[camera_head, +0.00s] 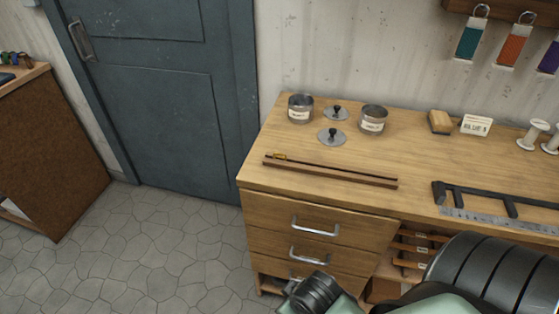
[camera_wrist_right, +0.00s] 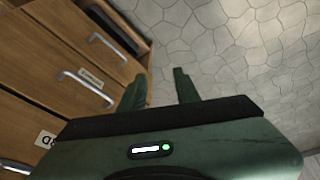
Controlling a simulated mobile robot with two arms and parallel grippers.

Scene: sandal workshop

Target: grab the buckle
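A small brass-coloured piece, which looks like the buckle (camera_head: 279,157), sits at the left end of a thin dark strap (camera_head: 330,169). The strap lies along a narrow wooden strip (camera_head: 330,176) near the workbench's front edge. In the right wrist view my right gripper (camera_wrist_right: 159,90) has its two green fingers apart with nothing between them. It is in front of the drawers, over the floor, away from the buckle. The buckle does not show in the right wrist view. My left gripper is in neither view.
The wooden workbench (camera_head: 350,150) carries two open tins (camera_head: 300,108) (camera_head: 373,119), two knobbed lids (camera_head: 332,137) (camera_head: 335,113), a black frame tool (camera_head: 485,198), a ruler (camera_head: 500,220) and white spools (camera_head: 532,134). Drawers with metal handles (camera_head: 316,230) are below. The bench between lids and strip is clear.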

